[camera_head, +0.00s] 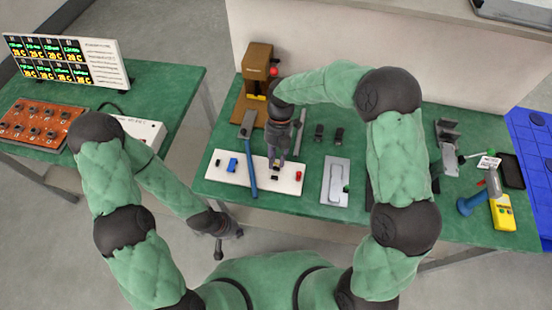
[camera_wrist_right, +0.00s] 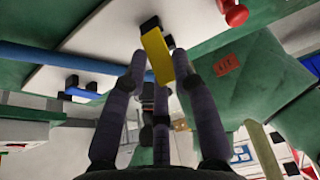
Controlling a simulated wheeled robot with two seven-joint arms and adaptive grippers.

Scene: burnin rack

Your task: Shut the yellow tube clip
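The yellow tube clip (camera_wrist_right: 157,55) shows in the right wrist view as a yellow bar with black parts at its far end. The bar juts from the white board (camera_wrist_right: 105,35) toward the camera, so the clip looks raised rather than flat. My right gripper (camera_wrist_right: 160,56) has its fingertips apart, one on either side of the bar; whether they touch it is unclear. In the head view my right gripper (camera_head: 276,165) points down over the white board (camera_head: 215,178) and largely hides the clip. My left gripper (camera_head: 226,243) hangs clear of the table; its fingers are too small to read.
A blue clip (camera_head: 233,165) and a red clip (camera_head: 298,176) sit on the same board. A long blue-handled tool (camera_head: 250,172) crosses it. A grey plate (camera_head: 335,182) lies to the right, and a brown press (camera_head: 254,88) stands behind. A yellow meter (camera_head: 503,213) is far right.

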